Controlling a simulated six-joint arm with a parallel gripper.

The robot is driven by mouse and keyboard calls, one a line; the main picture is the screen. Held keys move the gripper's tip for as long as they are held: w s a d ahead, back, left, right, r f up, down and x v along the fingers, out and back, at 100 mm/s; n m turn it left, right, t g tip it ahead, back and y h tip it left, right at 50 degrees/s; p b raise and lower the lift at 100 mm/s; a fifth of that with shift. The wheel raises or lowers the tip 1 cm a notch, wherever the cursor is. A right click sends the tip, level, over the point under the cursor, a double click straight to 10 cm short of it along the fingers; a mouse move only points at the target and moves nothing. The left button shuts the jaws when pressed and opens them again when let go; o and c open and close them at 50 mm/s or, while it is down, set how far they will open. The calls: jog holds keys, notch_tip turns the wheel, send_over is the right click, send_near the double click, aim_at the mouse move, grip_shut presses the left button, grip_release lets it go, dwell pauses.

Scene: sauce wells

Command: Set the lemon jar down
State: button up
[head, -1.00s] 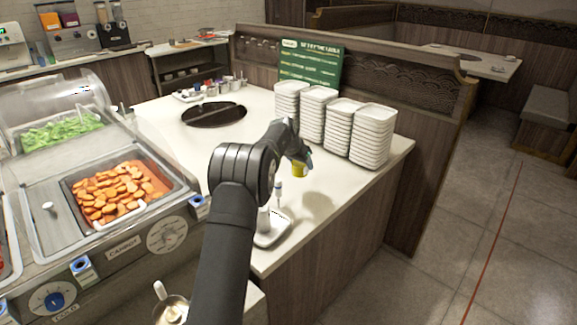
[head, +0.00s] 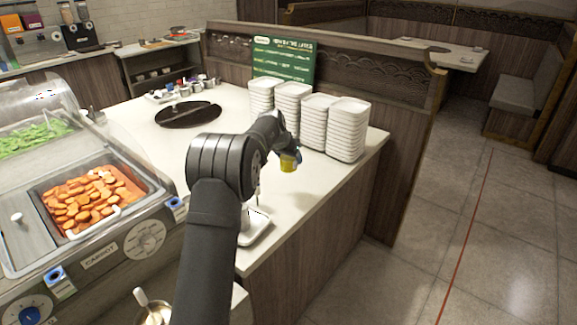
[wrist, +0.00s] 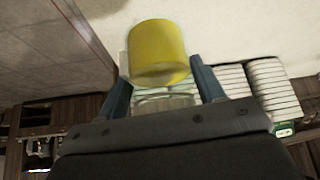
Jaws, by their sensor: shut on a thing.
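The lemon jar (head: 288,162) is a small yellow cylinder. It hangs over the white counter (head: 310,182), left of the front stack of white dishes, seemingly a little above the top. My gripper (head: 290,154) is shut on it. In the wrist view the yellow jar (wrist: 158,50) sits between the two blue fingers of my gripper (wrist: 160,72), with pale counter beyond it. The contact under the jar is too small to make out in the head view.
Several stacks of white dishes (head: 345,130) stand close to the jar on the right. A white stand (head: 254,232) is nearer the front edge. A dark round inset (head: 188,114) and a tray of small jars (head: 165,95) lie farther back. Counter near the jar is clear.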

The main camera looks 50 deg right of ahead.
jog(key=s+d+n+t, duration=0.1)
jog(key=s+d, duration=0.2)
jog(key=s, duration=0.4)
jog(key=s+d+n, duration=0.1)
jog(key=s+d, duration=0.2)
jog(key=s, duration=0.3)
jog(key=w+f, duration=0.2)
jog(key=w, duration=0.1)
jog(key=w+f, duration=0.2)
jog(key=w, duration=0.2)
jog(key=w+f, duration=0.2)
jog(key=w, duration=0.2)
jog(key=shift+d+f, duration=0.25)
jog(key=shift+f, duration=2)
jog(key=shift+f, duration=0.15)
jog(key=o, duration=1.2)
jog(key=shift+f, duration=0.1)
